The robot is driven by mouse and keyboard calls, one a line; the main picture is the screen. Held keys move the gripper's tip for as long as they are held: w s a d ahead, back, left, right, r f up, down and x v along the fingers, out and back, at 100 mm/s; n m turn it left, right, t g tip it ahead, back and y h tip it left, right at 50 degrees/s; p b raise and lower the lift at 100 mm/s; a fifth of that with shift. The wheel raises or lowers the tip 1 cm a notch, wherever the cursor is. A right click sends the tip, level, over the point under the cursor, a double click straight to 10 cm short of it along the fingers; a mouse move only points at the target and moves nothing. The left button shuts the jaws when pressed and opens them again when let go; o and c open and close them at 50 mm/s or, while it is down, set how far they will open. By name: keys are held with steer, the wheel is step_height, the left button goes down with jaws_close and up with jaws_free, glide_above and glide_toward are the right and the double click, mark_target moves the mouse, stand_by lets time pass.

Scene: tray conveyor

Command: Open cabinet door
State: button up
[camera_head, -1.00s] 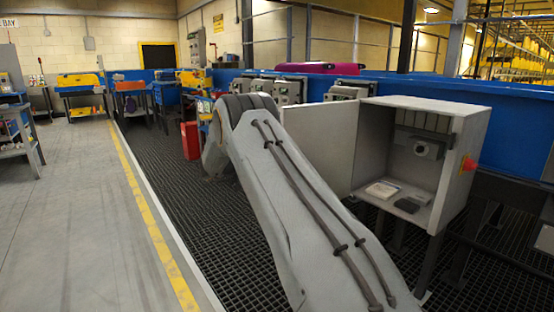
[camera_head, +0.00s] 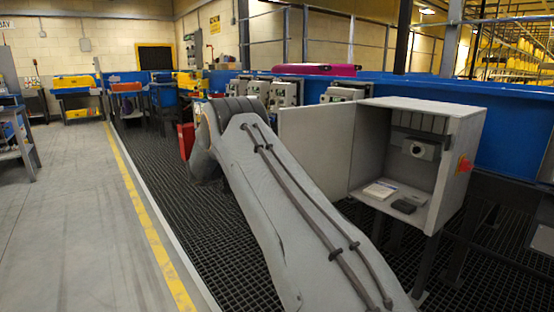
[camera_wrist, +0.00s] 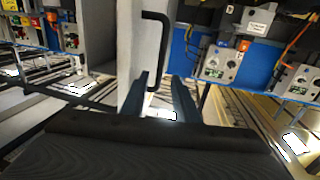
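The grey cabinet (camera_head: 463,150) stands at the right in the head view. Its door (camera_head: 315,150) is swung wide open to the left, so the inside shows. In the wrist view the pale door panel (camera_wrist: 129,55) is seen with its black bar handle (camera_wrist: 163,50). My gripper (camera_wrist: 160,80) has its two fingers apart, with the handle's lower end between them in the picture. I cannot tell whether they touch it. In the head view my grey arm hides the gripper.
Inside the cabinet are a camera-like device (camera_head: 420,149), a pale flat item (camera_head: 380,190) and a dark item (camera_head: 404,206). A red knob (camera_head: 464,164) is on its right side. A blue conveyor wall (camera_head: 510,130) runs behind. Open floor (camera_head: 70,220) lies at the left.

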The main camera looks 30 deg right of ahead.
steer(key=a, duration=0.4)
steer(key=shift+w+a, duration=0.1)
steer(key=shift+a, duration=0.05)
